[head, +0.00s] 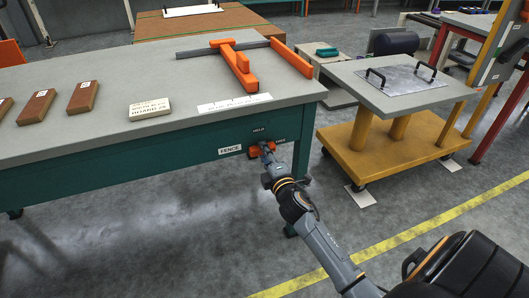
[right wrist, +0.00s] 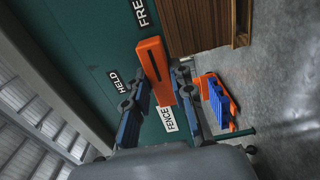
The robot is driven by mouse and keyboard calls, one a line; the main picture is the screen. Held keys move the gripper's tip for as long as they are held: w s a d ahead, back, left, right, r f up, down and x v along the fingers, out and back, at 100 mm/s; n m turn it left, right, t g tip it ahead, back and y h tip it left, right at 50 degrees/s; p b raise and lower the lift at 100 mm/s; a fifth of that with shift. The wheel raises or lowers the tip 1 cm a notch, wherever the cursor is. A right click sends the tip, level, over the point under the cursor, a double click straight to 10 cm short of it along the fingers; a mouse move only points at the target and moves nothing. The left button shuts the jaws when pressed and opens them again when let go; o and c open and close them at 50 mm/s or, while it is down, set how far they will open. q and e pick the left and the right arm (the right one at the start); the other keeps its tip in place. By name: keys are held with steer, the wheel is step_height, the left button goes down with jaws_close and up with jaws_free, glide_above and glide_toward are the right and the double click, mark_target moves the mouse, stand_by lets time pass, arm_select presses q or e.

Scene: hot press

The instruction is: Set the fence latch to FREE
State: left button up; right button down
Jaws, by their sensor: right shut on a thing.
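The orange fence latch (head: 254,152) is on the green front side of the workbench, near its right corner. A FENCE label (head: 230,149) is left of it, HELD (head: 259,131) above and FREE (head: 280,140) to the right. My right gripper (head: 266,153) is shut on the latch; in the right wrist view its fingers (right wrist: 163,88) flank the orange bar (right wrist: 154,60). The bar runs from near FENCE (right wrist: 168,120) toward the FREE side (right wrist: 140,12), with HELD (right wrist: 118,82) off to one side. The latch's pivot is hidden. My left gripper is out of view.
The grey benchtop (head: 150,70) holds an orange-and-grey fence (head: 236,66), brown blocks (head: 83,97), a cream printed block (head: 149,108) and a white scale strip (head: 234,103). A yellow cart (head: 375,150) with a handled metal plate (head: 400,85) stands at right. The floor in front is clear.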

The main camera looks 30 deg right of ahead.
steer(key=shift+d, duration=0.1)
stand_by(0.3)
steer(key=c, duration=1.1)
jaws_free()
steer(key=shift+c, duration=0.2)
steer(key=v, duration=1.2)
steer(key=shift+m, duration=0.3)
